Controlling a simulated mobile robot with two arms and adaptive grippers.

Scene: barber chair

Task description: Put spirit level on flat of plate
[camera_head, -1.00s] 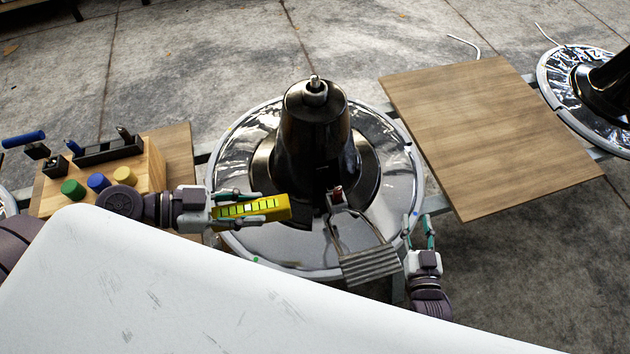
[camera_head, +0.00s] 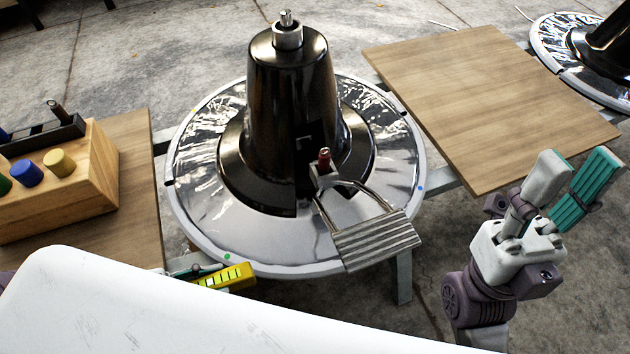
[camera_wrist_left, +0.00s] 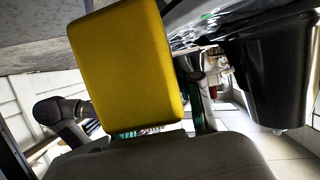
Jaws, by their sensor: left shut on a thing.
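The yellow spirit level (camera_head: 236,275) is at the plate's front left edge in the head view, partly hidden behind the white surface. Its yellow body (camera_wrist_left: 125,65) fills the upper middle of the left wrist view. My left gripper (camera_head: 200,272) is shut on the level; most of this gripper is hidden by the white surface. The plate (camera_head: 195,200) is the shiny round base with a pale rim around the black column. I cannot tell whether the level touches the rim. My right gripper (camera_head: 573,180) is open and empty, to the right of the plate.
The black column (camera_head: 290,110) rises from the plate's middle. A ridged metal footrest (camera_head: 375,240) juts over its front right. A wooden board (camera_head: 490,100) stands at the right, a wooden block with colored pegs (camera_head: 60,200) at the left. The plate's front left is bare.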

